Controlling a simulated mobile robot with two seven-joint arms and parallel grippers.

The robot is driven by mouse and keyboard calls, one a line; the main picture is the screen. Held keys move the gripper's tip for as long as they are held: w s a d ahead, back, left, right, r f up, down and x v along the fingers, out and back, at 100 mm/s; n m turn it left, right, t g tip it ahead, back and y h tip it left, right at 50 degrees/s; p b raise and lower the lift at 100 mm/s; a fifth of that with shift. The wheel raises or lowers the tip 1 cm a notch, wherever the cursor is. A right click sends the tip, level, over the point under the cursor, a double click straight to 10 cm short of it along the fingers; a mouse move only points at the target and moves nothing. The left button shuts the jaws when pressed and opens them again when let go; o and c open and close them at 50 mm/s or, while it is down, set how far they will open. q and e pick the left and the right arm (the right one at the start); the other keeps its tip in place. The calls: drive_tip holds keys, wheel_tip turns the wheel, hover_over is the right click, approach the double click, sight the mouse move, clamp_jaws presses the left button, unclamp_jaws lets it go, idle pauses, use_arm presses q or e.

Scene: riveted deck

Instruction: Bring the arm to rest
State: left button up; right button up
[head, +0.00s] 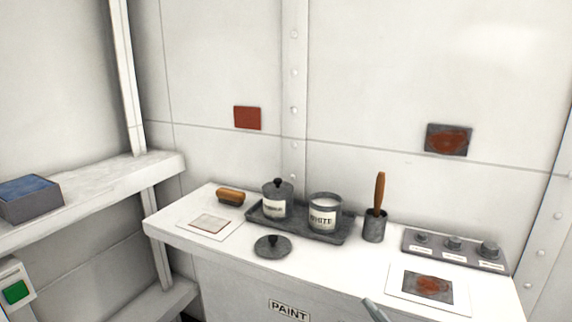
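Neither of my grippers can be made out for certain in the head view. A slim grey piece (375,311) enters at the bottom edge in front of the bench's front edge. It may be a fingertip of my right gripper, but too little of it shows to tell, and whether it holds anything is hidden. My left gripper and arm are out of the picture.
The white bench (330,262) carries a dark tray (338,239) with a lidded pot (277,203) and an open pot labelled WHITE (324,215). A loose lid (272,246), brush (230,197), brush holder (375,228) and knob panel (456,250) stand around it. A shelf (110,188) is left.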

drive_tip(key=s+d+f+m+g+h, duration=0.3)
drive_tip(key=s+f+m+h, duration=0.2)
drive_tip(key=s+f, duration=0.3)
drive_tip(key=s+d+f+m+g+h, duration=0.4)
drive_tip(key=s+f+m, duration=0.4)
drive_tip(key=f, duration=0.8)
drive_tip(key=shift+s+d+h, duration=0.3)
drive_tip(key=shift+s+h, duration=0.1)
drive_tip(key=shift+s, duration=0.2)
